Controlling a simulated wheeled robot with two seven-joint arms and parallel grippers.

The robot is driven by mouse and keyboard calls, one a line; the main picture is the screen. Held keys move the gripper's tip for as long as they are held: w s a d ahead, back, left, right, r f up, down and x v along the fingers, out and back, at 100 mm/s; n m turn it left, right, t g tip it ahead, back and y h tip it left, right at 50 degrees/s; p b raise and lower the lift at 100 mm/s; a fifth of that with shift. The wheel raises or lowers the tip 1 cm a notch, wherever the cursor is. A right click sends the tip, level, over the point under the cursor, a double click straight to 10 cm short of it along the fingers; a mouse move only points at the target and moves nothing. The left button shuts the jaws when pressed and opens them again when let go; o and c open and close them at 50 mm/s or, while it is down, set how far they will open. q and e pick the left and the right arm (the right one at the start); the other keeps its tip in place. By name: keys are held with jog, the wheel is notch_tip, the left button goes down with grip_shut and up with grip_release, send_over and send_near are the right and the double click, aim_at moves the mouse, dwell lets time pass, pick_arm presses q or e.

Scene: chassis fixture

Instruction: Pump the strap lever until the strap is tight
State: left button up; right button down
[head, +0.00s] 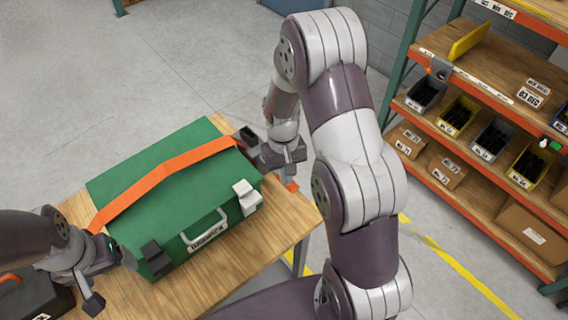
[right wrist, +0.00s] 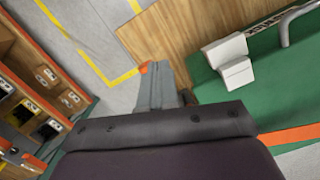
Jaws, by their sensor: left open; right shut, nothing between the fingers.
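A green case (head: 191,140) lies on a wooden table, with an orange strap (head: 165,178) across its top. The strap also shows in the right wrist view (right wrist: 288,137). My right gripper (head: 275,160) is shut and empty at the strap's right end, beside the case. A small orange tip (head: 291,187) shows just below it. In the right wrist view, an orange tip (right wrist: 144,67) sits at the end of a grey bar, perhaps the strap lever; contact cannot be told. My left gripper (head: 104,268) is open at the case's front left. The strap's left end is partly hidden.
The case has a white latch (head: 247,196), a black block (head: 155,257) and a front handle (head: 206,230). The wooden table (head: 205,284) is bare in front. A dark box (head: 30,298) is at bottom left. Shelves with bins (head: 490,140) stand to the right.

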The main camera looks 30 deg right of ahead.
jog(key=shift+g, duration=0.6)
jog(key=w+d, duration=0.1)
jog(key=w, duration=0.1)
jog(key=w+d+f+p, duration=0.1)
jog(key=w, duration=0.1)
jog(key=w+d+f, duration=0.1)
jog(key=w, duration=0.1)
pick_arm(q)
notch_tip(320, 180, up, 2)
jog(key=shift+r, duration=0.2)
pick_arm(e)
jog(key=shift+w+d+r, duration=0.25)
jog(key=shift+w+r, duration=0.5)
jog(key=shift+w, duration=0.3)
jog(key=shift+f, duration=0.1)
jog(key=shift+f, duration=0.25)
jog(key=b+x, duration=0.4)
jog(key=x, duration=0.2)
pick_arm(q)
notch_tip(320, 180, down, 4)
jog(key=shift+f, duration=0.2)
pick_arm(e)
jog(key=shift+s+f, duration=0.2)
